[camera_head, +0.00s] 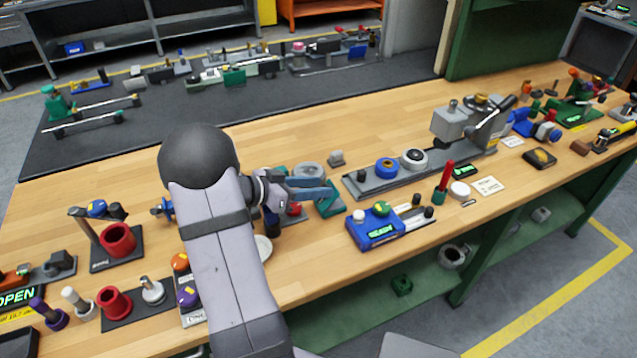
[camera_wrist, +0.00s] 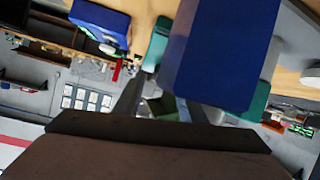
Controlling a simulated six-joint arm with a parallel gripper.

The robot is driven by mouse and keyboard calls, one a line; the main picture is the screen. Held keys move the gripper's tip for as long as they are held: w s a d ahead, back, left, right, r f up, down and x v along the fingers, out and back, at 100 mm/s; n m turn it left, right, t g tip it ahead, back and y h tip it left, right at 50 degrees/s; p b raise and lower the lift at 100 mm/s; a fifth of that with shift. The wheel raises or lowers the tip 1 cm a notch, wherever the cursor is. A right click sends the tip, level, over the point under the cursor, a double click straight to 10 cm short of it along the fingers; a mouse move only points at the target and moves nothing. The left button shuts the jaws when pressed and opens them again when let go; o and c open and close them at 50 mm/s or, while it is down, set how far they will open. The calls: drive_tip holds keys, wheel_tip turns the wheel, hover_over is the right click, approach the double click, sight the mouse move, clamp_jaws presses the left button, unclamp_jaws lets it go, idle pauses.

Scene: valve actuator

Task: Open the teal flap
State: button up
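A teal flap-like piece (camera_head: 330,203) shows in the head view, just right of and below my gripper's tips. More teal shows behind the gripper. My gripper (camera_head: 318,189) reaches to the right over the bench, with its two blue-grey fingers apart and nothing visibly held. I cannot tell whether it touches the teal piece. In the wrist view a large blue block (camera_wrist: 220,50) fills the upper middle and hides much behind it. Teal parts show left (camera_wrist: 155,45) and right (camera_wrist: 255,105) of it. The flap's hinge and angle are not clear.
A blue box with a green button (camera_head: 375,232) stands to the right of the gripper. Behind it is a grey rail (camera_head: 375,185) with a blue ring and a white ring. Red cups (camera_head: 117,240) and knobs stand left of my arm.

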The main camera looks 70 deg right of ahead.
drive_tip(key=shift+s+d+f, duration=0.25)
drive_tip(key=shift+s+d, duration=0.1)
drive_tip(key=shift+d, duration=0.05)
clamp_jaws()
drive_tip(key=shift+w+f+b, duration=0.1)
drive_tip(key=shift+f+b, duration=0.05)
drive_tip(key=shift+b, duration=0.3)
